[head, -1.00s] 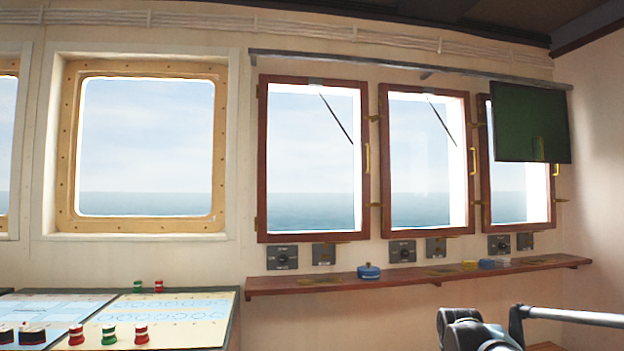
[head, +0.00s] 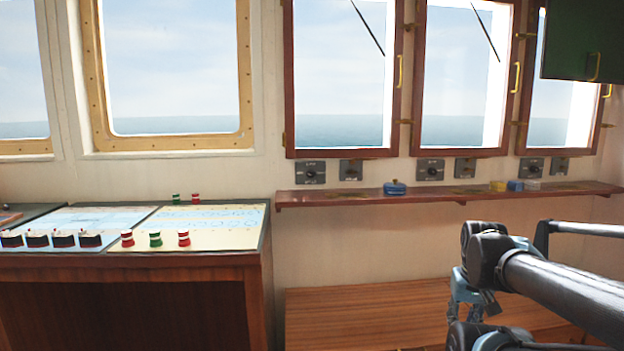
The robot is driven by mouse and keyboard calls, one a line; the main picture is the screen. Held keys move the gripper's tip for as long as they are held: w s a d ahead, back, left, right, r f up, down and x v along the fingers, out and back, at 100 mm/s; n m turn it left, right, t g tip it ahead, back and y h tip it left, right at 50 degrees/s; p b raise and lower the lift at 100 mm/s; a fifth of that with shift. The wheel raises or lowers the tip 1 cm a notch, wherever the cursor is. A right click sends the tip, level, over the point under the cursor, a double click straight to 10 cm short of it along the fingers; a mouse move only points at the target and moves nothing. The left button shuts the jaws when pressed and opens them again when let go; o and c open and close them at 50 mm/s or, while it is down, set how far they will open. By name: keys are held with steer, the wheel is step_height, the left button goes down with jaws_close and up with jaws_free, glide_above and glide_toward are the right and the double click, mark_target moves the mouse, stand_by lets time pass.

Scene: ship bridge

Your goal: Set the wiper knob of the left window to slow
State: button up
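Three red-brown framed windows with wipers stand in a row. The left window (head: 340,128) has a small grey knob plate (head: 311,172) with a dark round knob under its lower frame. The knob's setting is too small to read. A second small grey plate (head: 351,170) sits just right of it. The middle window (head: 460,135) and the right window (head: 566,131) have similar plates below, with knobs at the middle (head: 430,170) and right (head: 531,168). My arm shows at the lower right, well apart from the knobs. My gripper's fingertips cannot be made out.
A narrow red-brown shelf (head: 440,196) runs under the knob plates, carrying a blue round object (head: 395,188) and small boxes (head: 515,185). A chart console (head: 190,255) stands at left. A wooden bench (head: 370,315) is below the shelf. A dark screen (head: 585,40) hangs at upper right.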

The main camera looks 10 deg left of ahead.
steer(key=shift+o, duration=1.1)
steer(key=shift+s+r, duration=0.25)
steer(key=w+a+r+n+t+h, duration=0.1)
steer(key=w+r+n+t, duration=0.1)
steer(key=w+r+n, duration=0.4)
steer(key=w+a+r+n+t+h, duration=0.2)
steer(key=w+n, duration=0.2)
steer(key=w, duration=0.5)
steer(key=w+a+r+n+t+h, duration=0.1)
steer(key=w+r+n+t, duration=0.3)
steer(key=w, duration=0.3)
steer(key=n+t+y, duration=0.7)
steer(key=n+y, duration=0.3)
steer(key=n, duration=1.7)
glide_toward(311, 176)
steer(key=x, duration=0.8)
steer(key=shift+w, duration=0.25)
jaws_close()
